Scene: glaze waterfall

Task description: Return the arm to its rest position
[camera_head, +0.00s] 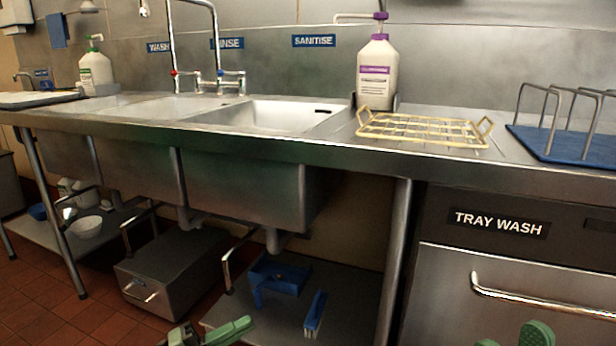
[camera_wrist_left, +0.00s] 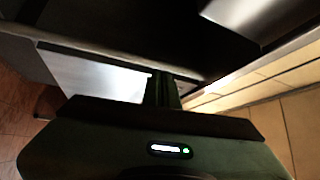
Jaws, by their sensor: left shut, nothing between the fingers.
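My left gripper (camera_head: 212,334) shows at the bottom edge of the head view, left of the middle, with green and dark parts. It is shut and empty, low in front of the shelf under the sink. In the left wrist view the dark gripper (camera_wrist_left: 162,90) points away from the camera, and nothing is held in it. Green rounded parts of my right gripper (camera_head: 520,337) just show at the bottom right of the head view, in front of the tray wash unit. Most of it is cut off, so its opening cannot be told.
A steel sink counter (camera_head: 345,150) with several basins runs across the view. A yellow wire rack (camera_head: 425,128), a purple-topped bottle (camera_head: 376,78) and a blue rack (camera_head: 570,145) stand on it. Below are a grey box (camera_head: 172,268), a blue bracket (camera_head: 275,275) and a brush (camera_head: 315,312).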

